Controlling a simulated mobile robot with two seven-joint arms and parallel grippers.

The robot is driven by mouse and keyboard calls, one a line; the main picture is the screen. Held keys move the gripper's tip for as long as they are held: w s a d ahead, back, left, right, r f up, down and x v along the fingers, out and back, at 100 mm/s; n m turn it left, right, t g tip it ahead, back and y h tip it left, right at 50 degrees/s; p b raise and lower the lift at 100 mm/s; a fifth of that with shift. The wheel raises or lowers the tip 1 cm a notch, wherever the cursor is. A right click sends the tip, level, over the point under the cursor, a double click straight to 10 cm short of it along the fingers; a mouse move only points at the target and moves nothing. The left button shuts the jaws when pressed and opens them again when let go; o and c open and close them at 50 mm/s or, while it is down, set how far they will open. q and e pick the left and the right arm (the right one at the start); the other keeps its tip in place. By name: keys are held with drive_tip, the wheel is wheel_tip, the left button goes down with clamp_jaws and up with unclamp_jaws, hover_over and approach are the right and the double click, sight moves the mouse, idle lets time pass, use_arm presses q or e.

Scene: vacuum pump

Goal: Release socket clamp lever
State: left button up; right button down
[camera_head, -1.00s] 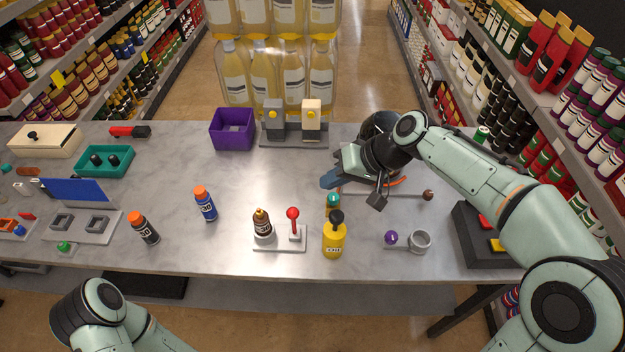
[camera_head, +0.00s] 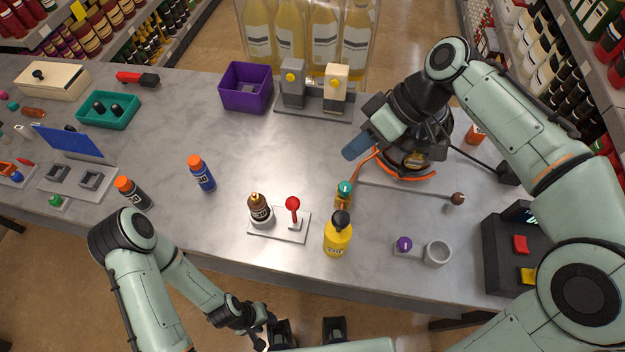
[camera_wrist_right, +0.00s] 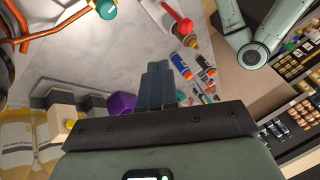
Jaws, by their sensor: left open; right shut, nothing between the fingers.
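The clamp lever with a red ball knob (camera_head: 292,204) stands up from a pale socket plate (camera_head: 288,236) near the table's front edge. A brown bottle (camera_head: 259,210) sits in the socket left of it. The red knob also shows at the top of the right wrist view (camera_wrist_right: 184,27). My right gripper (camera_head: 355,148) is shut and empty above the table, behind and right of the lever, apart from it. Its closed fingers (camera_wrist_right: 158,85) fill the middle of the wrist view. My left gripper (camera_head: 262,335) is low in front of the table, well below the lever; its fingers are small and dark.
A yellow pump bottle (camera_head: 338,236) stands right of the lever plate. A green-topped valve (camera_head: 344,188) and orange tubing (camera_head: 362,165) are behind it. Blue (camera_head: 201,174) and dark (camera_head: 133,194) bottles stand left. The marble top between the purple bin (camera_head: 246,88) and the lever is clear.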

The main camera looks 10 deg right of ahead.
sight(294, 211)
drive_tip(key=shift+s+a, duration=0.1)
use_arm(q)
drive_tip(key=shift+s+f+b, duration=0.25)
drive_tip(key=shift+f+b, duration=0.2)
drive_tip(key=shift+f, duration=0.1)
use_arm(e)
drive_tip(key=s+a+r+x, duration=0.1)
drive_tip(key=s+x, duration=0.1)
drive_tip(key=x, duration=1)
drive_tip(key=shift+a, duration=0.4)
drive_tip(key=shift+s+f, duration=0.15)
drive_tip(key=shift+f, duration=0.05)
use_arm(q)
wheel_tip(294, 211, down, 7)
drive_tip(key=b, duration=0.7)
drive_tip(key=shift+s+f+b, duration=0.15)
drive_tip(key=shift+s+b, duration=0.2)
drive_tip(key=shift+b, duration=0.05)
use_arm(e)
drive_tip(key=s+t, duration=0.1)
drive_tip(key=s+a+n+t+h, duration=0.1)
drive_tip(key=s+t, duration=0.2)
drive_tip(key=s, duration=0.1)
drive_tip(key=shift+s+a+n+t, duration=0.15)
drive_tip(key=shift+a+n+t, duration=0.15)
drive_tip(key=shift+a, duration=0.05)
drive_tip(key=shift+w, duration=0.25)
